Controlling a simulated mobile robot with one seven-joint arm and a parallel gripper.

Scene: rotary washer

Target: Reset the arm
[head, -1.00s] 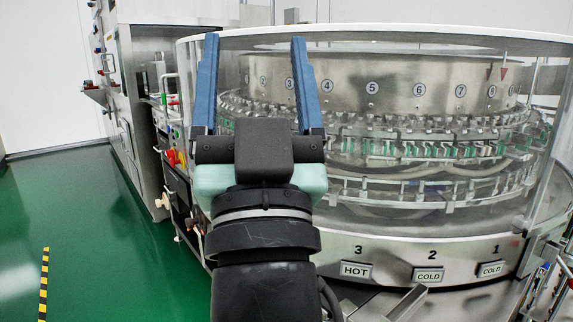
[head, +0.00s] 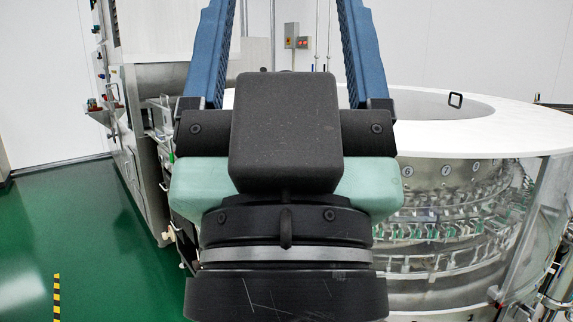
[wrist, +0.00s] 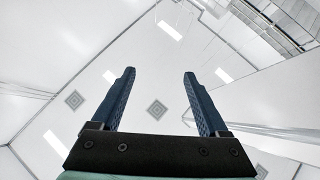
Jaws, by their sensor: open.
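My gripper (wrist: 160,73) is open and empty, with its two blue fingers apart in the wrist view. In the head view my gripper is large and central, pointing up, and its fingertips are cut off by the top edge. The wrist view looks up at a white ceiling (wrist: 150,80) with square vents and lights. The rotary washer (head: 505,128) stands behind and to the right of my gripper in the head view. My gripper hides the left part of the washer, and nothing is between the fingers in the wrist view.
The washer's white top ring and clear wall fill the right side. A steel cabinet (head: 148,100) with attached fittings stands to the left. The green floor (head: 80,220) at the left is open, with a yellow and black striped strip (head: 57,297).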

